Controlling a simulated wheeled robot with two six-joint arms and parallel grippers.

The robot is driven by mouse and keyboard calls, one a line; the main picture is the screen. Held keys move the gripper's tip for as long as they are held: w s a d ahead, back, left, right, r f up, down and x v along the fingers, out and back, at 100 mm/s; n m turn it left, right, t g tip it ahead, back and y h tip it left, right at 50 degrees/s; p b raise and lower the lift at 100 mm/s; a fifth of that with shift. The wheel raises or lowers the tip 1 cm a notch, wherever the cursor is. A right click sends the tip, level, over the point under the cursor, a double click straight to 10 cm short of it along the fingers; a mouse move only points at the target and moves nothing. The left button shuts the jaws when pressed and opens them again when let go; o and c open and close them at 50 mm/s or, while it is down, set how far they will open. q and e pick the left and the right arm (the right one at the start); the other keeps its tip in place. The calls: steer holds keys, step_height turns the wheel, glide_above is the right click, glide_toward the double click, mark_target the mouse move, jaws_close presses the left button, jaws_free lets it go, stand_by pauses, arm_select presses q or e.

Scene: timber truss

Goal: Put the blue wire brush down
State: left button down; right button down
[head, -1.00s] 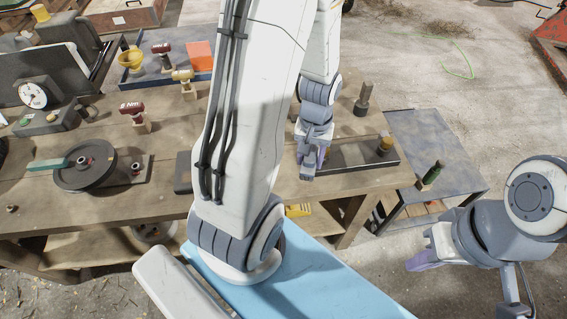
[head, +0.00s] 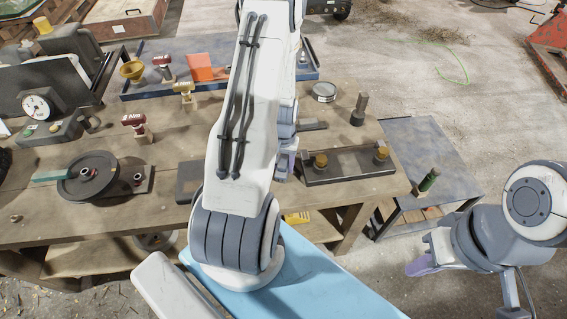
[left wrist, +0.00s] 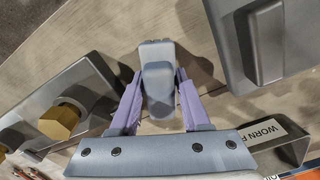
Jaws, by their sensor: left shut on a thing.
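My left gripper (head: 283,172) is over the wooden bench, between a dark tray and a dark grey case, partly hidden by my own arm. In the left wrist view its two purple fingers (left wrist: 157,100) are shut on a grey-blue block-like thing, which I take as the blue wire brush (left wrist: 157,85). Its bristles are not visible. A shadow falls on the wood close beside it; I cannot tell whether it touches the bench. My right gripper (head: 424,262) hangs off the bench at the right; its finger opening is hidden.
The dark tray (head: 350,172) with brass hex pieces lies right of my left gripper. The dark grey case (head: 190,181) lies to its left. A flywheel (head: 88,180) stands further left.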

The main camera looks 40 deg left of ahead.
arm_select(q)
steer(key=shift+f, duration=0.15)
steer(key=shift+f, duration=0.15)
steer(key=shift+c, duration=1.8)
jaws_free()
